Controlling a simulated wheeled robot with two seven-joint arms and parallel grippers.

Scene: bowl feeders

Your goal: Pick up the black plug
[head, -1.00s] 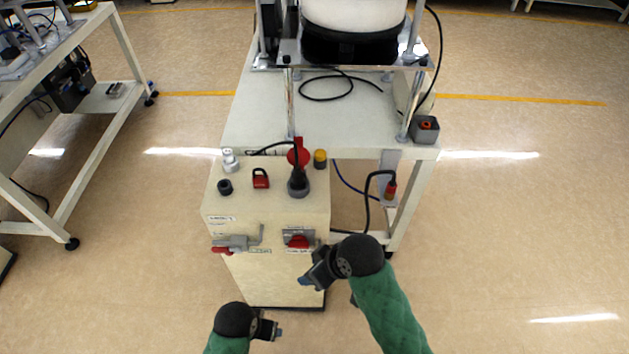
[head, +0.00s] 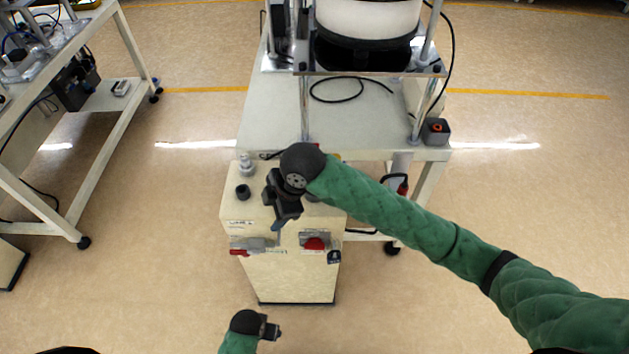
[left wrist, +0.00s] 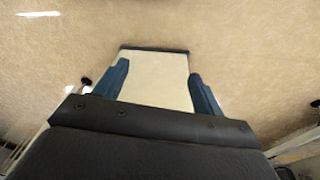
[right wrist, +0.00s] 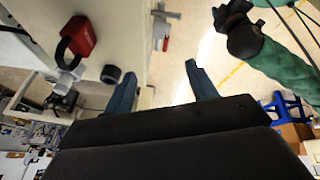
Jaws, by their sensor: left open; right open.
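My right gripper (head: 282,222) is open and empty over the cabinet's front top edge, pointing down. In the right wrist view its fingers (right wrist: 160,85) are apart with nothing between them. My left gripper (head: 274,330) is low in front of the cabinet. In the left wrist view its fingers (left wrist: 160,82) are open, with the cabinet beyond them.
A black ring fitting (head: 243,191) and a silver-white fitting (head: 246,165) stand on the cabinet top. Red-handled switches (head: 314,243) are on the cabinet front.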

